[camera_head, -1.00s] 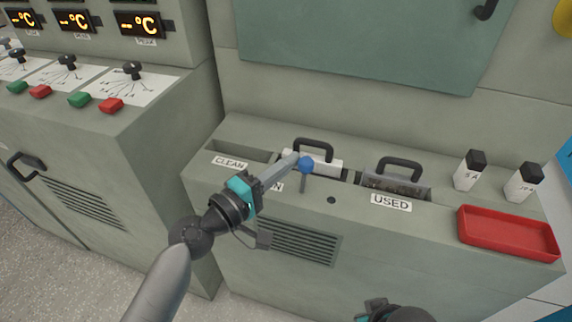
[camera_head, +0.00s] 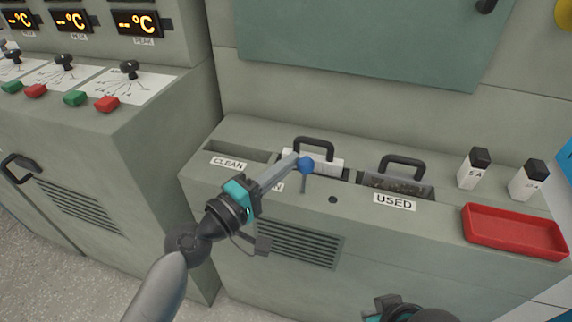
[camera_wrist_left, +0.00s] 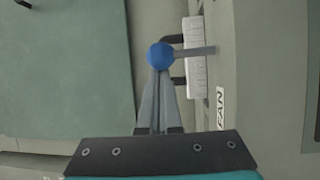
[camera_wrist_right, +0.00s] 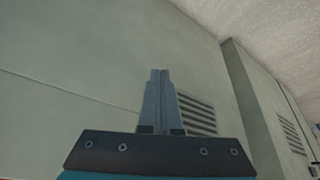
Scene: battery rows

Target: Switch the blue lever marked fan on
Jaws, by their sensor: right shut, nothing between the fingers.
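The blue-knobbed lever (camera_head: 306,166) stands on the sloping front edge of the grey cabinet, its thin stem rising to a round blue ball. In the left wrist view the blue ball (camera_wrist_left: 160,55) covers my fingertips, and the stem runs off to the right. The FAN label (camera_wrist_left: 220,108) shows there; in the head view my arm hides most of it. My left gripper (camera_head: 296,160) has its fingertips at the ball, fingers close together; whether they grip it is hidden. My right gripper (camera_wrist_right: 160,75) is shut and empty, in front of the cabinet face.
Behind the lever are a CLEAN slot (camera_head: 238,150), a white block (camera_head: 328,166) under a dark handle, and a USED slot (camera_head: 398,186) with another handle. A red tray (camera_head: 514,232) and two white black-capped blocks (camera_head: 473,170) stand at right. A dial console is at left.

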